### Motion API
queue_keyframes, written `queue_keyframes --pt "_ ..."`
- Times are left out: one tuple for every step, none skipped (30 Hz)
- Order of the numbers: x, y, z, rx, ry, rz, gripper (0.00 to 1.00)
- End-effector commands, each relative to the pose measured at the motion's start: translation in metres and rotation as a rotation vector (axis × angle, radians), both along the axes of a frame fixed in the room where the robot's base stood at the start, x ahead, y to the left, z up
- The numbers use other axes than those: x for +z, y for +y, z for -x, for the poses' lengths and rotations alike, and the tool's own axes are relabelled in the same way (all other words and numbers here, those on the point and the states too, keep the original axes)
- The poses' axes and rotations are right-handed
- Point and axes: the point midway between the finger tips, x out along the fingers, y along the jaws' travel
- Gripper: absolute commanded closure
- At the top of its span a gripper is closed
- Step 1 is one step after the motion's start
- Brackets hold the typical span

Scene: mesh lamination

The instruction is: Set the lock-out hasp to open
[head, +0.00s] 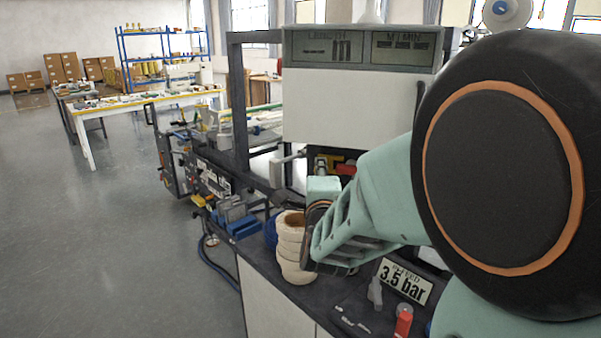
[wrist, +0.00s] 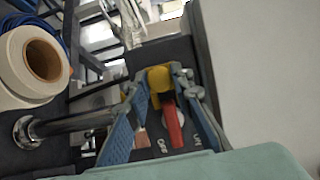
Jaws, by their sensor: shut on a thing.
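A yellow piece (wrist: 159,77), which looks like the lock-out hasp, sits on a dark panel in the wrist view. My gripper (wrist: 161,88) has its two blue fingers on either side of this piece, shut on it at the fingertips. In the head view, yellow (head: 322,165) and red (head: 346,169) parts show behind my wrist; my fingertips are hidden there. The hasp's exact position is partly covered by my fingers.
A metal bar (wrist: 70,125) and a white roll (wrist: 30,65) stand left of my gripper. A large pale panel (wrist: 265,70) is close on the right. Cream rolls (head: 290,245) and a 3.5 bar sign (head: 404,281) are near my arm. Open floor (head: 110,230) lies left.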

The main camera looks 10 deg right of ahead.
Motion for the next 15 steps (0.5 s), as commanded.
queue_keyframes --pt "-0.0001 -0.0001 0.0000 0.000 0.000 0.000 0.90" --pt "-0.0001 -0.0001 0.0000 0.000 0.000 0.000 0.94" --pt "-0.0001 -0.0001 0.0000 0.000 0.000 0.000 0.98" --pt "-0.0001 -0.0001 0.0000 0.000 0.000 0.000 1.00" --pt "-0.0001 -0.0001 0.0000 0.000 0.000 0.000 1.00" --pt "-0.0001 -0.0001 0.0000 0.000 0.000 0.000 1.00" --pt "-0.0001 -0.0001 0.0000 0.000 0.000 0.000 1.00" --pt "-0.0001 -0.0001 0.0000 0.000 0.000 0.000 1.00" --pt "-0.0001 -0.0001 0.0000 0.000 0.000 0.000 1.00" --pt "-0.0001 -0.0001 0.0000 0.000 0.000 0.000 1.00" --pt "-0.0002 0.0000 -0.0001 0.000 0.000 0.000 1.00" --pt "-0.0006 0.0010 -0.0006 0.000 0.000 0.000 1.00" --pt "-0.0012 0.0028 -0.0015 0.000 -0.001 0.000 1.00" --pt "-0.0020 0.0052 -0.0028 0.000 -0.002 -0.001 1.00" --pt "-0.0026 0.0098 -0.0051 0.000 -0.003 0.000 1.00"
